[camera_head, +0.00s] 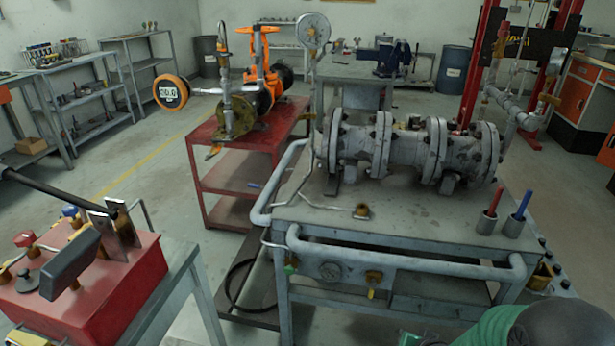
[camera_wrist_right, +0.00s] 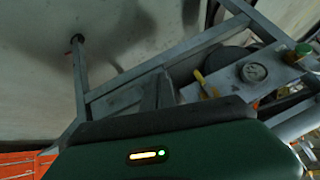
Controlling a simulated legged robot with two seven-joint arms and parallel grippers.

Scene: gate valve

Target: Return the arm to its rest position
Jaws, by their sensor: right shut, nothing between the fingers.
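My right arm (camera_head: 560,326) shows as a dark rounded part with green at the bottom right of the head view, low in front of the grey workbench. Its gripper is outside the head view. In the right wrist view, a dark green housing with a small lit indicator fills the bottom, and the right gripper's grey fingers (camera_wrist_right: 157,92) show just beyond its dark edge, together and empty. They appear clear of the bench frame behind, though the distance is hard to judge. My left gripper is not in view.
The grey bench (camera_head: 415,215) carries a flanged pipe (camera_head: 410,148) and red and blue handled tools at its right. A red lever box (camera_head: 95,285) stands at left. A red cart (camera_head: 215,150) behind holds an orange valve (camera_head: 262,60). Open floor lies left of the cart.

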